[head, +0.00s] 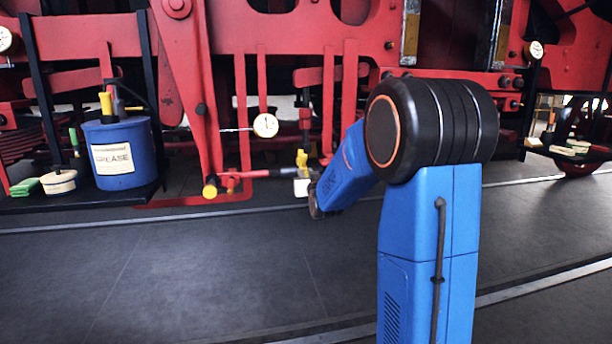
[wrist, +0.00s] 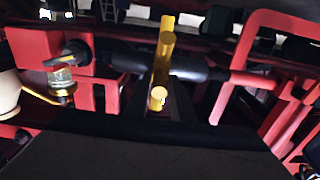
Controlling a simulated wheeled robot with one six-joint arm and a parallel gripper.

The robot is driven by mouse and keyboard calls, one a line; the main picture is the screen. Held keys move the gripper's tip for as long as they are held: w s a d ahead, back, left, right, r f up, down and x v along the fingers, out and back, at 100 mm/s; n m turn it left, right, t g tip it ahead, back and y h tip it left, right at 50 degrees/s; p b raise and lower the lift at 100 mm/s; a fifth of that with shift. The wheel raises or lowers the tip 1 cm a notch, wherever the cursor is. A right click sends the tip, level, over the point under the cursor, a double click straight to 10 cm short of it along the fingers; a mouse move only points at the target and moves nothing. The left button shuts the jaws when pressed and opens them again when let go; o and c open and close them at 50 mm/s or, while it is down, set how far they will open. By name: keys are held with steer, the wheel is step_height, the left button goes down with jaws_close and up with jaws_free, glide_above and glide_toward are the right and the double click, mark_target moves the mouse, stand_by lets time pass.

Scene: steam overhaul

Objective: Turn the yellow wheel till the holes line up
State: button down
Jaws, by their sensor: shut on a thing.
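A yellow part (wrist: 161,65), which I take to be the wheel seen nearly edge-on, stands in the middle of the wrist view with round stubs on it. It also shows in the head view (head: 302,158), just left of my blue forearm. My gripper (wrist: 162,108) is shut on this yellow part; its fingers are dark and hard to make out. In the head view my arm hides most of the gripper. A dark cylinder (wrist: 205,68) with a red rod lies behind the wheel. I cannot make out the holes.
Red engine frames (head: 285,28) and rods stand close around the wheel. A round white gauge (head: 265,125) hangs left of it. A blue grease tub (head: 119,152) stands on a dark shelf at left. The grey floor (head: 190,270) in front is clear.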

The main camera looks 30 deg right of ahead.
steer(key=shift+f, duration=0.1)
stand_by(0.6)
steer(key=shift+f, duration=1.35)
steer(key=shift+w+d+f, duration=0.1)
steer(key=shift+w+f, duration=0.05)
steer(key=shift+f, duration=0.4)
steer(key=shift+w+f, duration=0.15)
steer(key=shift+f, duration=0.35)
steer(key=shift+w+d+f, duration=0.1)
steer(key=shift+w+f, duration=0.2)
steer(key=shift+f, duration=0.1)
